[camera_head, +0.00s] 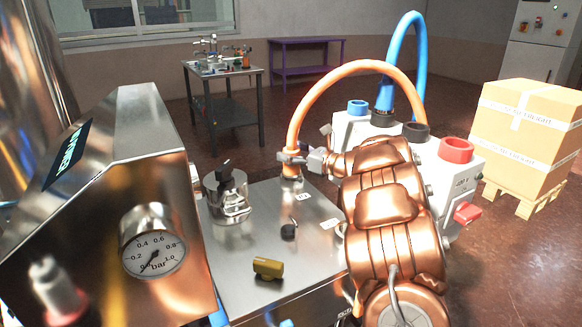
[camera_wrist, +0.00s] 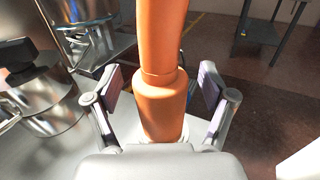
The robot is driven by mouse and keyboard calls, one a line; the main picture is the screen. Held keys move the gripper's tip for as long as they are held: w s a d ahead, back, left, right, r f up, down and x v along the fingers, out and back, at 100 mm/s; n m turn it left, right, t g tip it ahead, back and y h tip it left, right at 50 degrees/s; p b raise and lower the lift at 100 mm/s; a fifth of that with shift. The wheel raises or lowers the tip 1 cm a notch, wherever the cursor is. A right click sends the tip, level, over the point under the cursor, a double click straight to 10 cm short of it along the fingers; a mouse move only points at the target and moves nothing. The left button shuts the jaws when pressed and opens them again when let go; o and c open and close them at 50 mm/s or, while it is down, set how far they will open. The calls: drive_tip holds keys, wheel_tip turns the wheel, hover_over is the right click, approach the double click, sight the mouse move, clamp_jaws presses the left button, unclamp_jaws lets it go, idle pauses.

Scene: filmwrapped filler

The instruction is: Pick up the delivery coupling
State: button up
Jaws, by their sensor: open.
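The orange hose (camera_head: 340,72) ends in a thick orange coupling, which appears to be the delivery coupling. The coupling (camera_head: 292,170) stands upright on the steel top of the machine. In the wrist view the coupling (camera_wrist: 163,105) rises between the two finger pads, with a visible gap on each side. My gripper (camera_wrist: 163,90) is open around it; in the head view my gripper (camera_head: 304,157) reaches the coupling from the right.
A white block with blue, black and red ports (camera_head: 456,150) stands right of my arm, with a blue hose (camera_head: 418,50) behind. A steel knobbed fitting (camera_head: 226,195), a small black part (camera_head: 288,230) and a yellow-brown part (camera_head: 268,268) are on the steel top (camera_head: 310,262). A gauge housing (camera_head: 152,242) is left.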

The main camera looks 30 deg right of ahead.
drive_tip(key=shift+c, duration=0.4)
clamp_jaws()
